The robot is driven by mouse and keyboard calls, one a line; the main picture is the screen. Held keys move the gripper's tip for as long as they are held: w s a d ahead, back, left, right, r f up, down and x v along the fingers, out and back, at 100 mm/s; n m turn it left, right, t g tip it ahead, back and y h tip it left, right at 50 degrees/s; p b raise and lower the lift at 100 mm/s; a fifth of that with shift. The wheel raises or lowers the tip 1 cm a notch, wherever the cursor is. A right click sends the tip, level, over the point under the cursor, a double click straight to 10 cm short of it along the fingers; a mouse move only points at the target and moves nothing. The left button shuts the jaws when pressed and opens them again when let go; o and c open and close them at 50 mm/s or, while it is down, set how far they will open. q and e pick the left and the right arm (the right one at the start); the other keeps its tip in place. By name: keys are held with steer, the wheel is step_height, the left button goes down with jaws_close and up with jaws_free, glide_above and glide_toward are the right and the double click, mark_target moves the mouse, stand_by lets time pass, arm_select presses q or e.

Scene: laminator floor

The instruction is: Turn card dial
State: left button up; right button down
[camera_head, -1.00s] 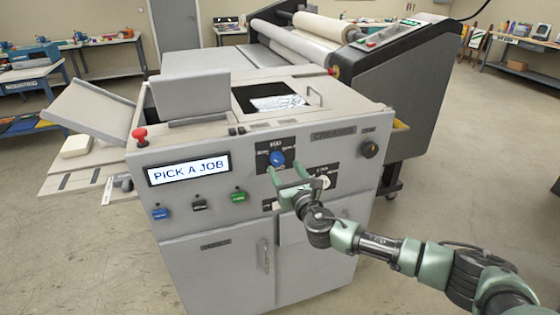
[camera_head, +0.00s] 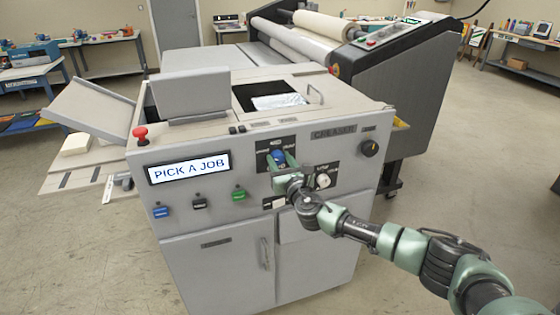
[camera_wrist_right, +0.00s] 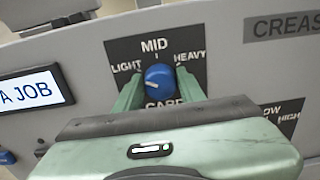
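The blue card dial (camera_wrist_right: 158,77) is a round knob on the front panel of the grey creaser. In the right wrist view its plate reads LIGHT, MID and HEAVY above and CARD below. A pale mark shows on its face, toward the left. The dial also shows in the head view (camera_head: 278,156), partly behind the gripper. My right gripper (camera_wrist_right: 159,82) is open, with one finger on each side of the dial. The fingertips are very close to it; I cannot tell whether they touch. My left gripper is not in view.
A display (camera_head: 189,168) reads PICK A JOB. A red button (camera_head: 140,134) and several small coloured buttons sit left of the dial. A black knob (camera_head: 369,148) and a white knob (camera_head: 323,181) sit to its right. A large roll machine (camera_head: 400,90) stands behind.

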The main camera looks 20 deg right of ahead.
steer(key=shift+f+m, duration=0.1)
steer(key=shift+m, duration=0.2)
steer(key=m+b, duration=0.2)
steer(key=m, duration=0.1)
steer(key=shift+f, duration=0.1)
steer(key=m+b, duration=0.1)
steer(key=m, duration=0.3)
steer(key=shift+d, duration=0.1)
steer(key=m+b, duration=0.1)
steer(key=m, duration=0.2)
steer(key=shift+m, duration=0.3)
steer(key=m+b, duration=0.1)
steer(key=m, duration=0.5)
steer(key=shift+d, duration=0.1)
steer(key=m, duration=0.6)
steer(key=shift+f+m, duration=0.15)
steer(key=shift+m, duration=0.15)
steer(key=c, duration=0.9)
jaws_free()
